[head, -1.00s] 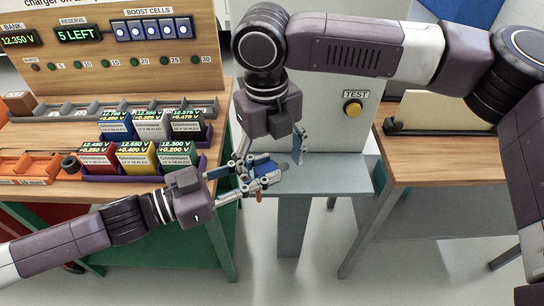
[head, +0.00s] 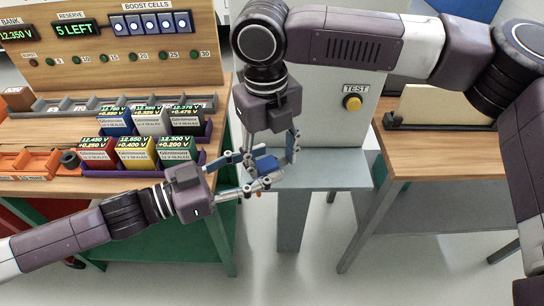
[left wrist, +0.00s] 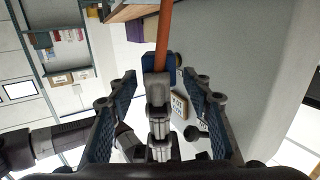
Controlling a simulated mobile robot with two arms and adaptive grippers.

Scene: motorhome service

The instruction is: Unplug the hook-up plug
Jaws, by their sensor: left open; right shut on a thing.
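A blue hook-up plug (head: 266,164) shows between the fingers of my right gripper (head: 273,157), which reaches down from above and is shut on it. My left gripper (head: 250,173) is open, its fingertips close to the plug from the left. In the left wrist view, the left fingers (left wrist: 160,100) stand apart on either side of a grey part, from which an orange cable (left wrist: 164,38) runs up. Fingers overlap the plug, and I cannot tell whether it sits in a socket.
Behind stands a grey panel with a yellow TEST button (head: 352,103). A grey ledge (head: 335,179) lies below it. Coloured battery packs (head: 137,151) stand on the wooden bench at left. A second wooden table (head: 440,160) is at right.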

